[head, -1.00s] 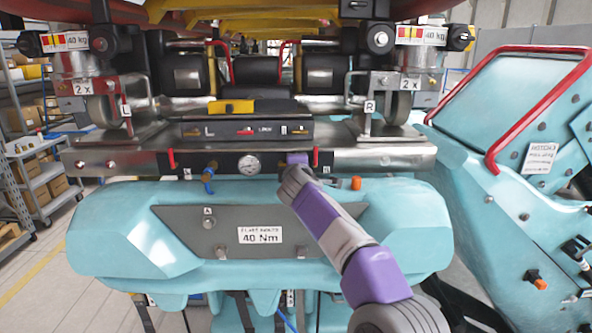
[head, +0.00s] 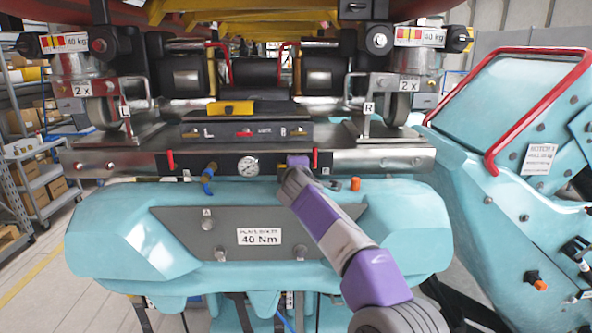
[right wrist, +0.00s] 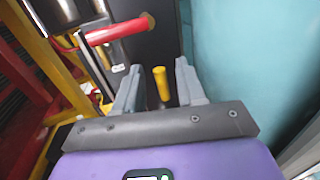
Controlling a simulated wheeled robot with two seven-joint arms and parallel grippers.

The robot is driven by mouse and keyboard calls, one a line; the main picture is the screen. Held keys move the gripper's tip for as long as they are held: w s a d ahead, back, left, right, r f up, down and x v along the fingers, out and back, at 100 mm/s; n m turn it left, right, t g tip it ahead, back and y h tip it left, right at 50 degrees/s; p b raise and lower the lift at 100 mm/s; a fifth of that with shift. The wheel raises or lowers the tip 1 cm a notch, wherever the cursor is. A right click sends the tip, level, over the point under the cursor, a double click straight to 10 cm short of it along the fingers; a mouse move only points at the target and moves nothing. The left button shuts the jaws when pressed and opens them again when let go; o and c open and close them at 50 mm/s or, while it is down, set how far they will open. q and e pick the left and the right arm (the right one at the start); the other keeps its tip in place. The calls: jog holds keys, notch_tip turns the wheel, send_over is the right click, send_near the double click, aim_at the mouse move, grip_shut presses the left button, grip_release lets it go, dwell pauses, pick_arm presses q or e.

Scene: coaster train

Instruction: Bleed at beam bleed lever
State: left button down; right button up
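My right gripper (head: 297,161) is at the panel between the gauge and the right red lever. In the right wrist view its fingers (right wrist: 160,76) are open on both sides of a yellow handle (right wrist: 163,88), with gaps visible. A red lever (right wrist: 115,31) lies left of the fingers. My left gripper is out of view.
A turquoise body marked 40 Nm (head: 259,237) bulges out below the panel. A switch box (head: 247,131) stands on the beam. An orange knob (head: 355,184) is right of my arm. A turquoise part with a red rail (head: 520,145) stands at right, shelves (head: 38,165) at left.

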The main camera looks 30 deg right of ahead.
jog(key=shift+s+a, duration=0.2)
jog(key=shift+s, duration=0.05)
jog(key=b+v, duration=0.2)
jog(key=v, duration=0.5)
jog(key=shift+r+b, duration=0.1)
jog(key=shift+b, duration=0.2)
jog(key=shift+d, duration=0.1)
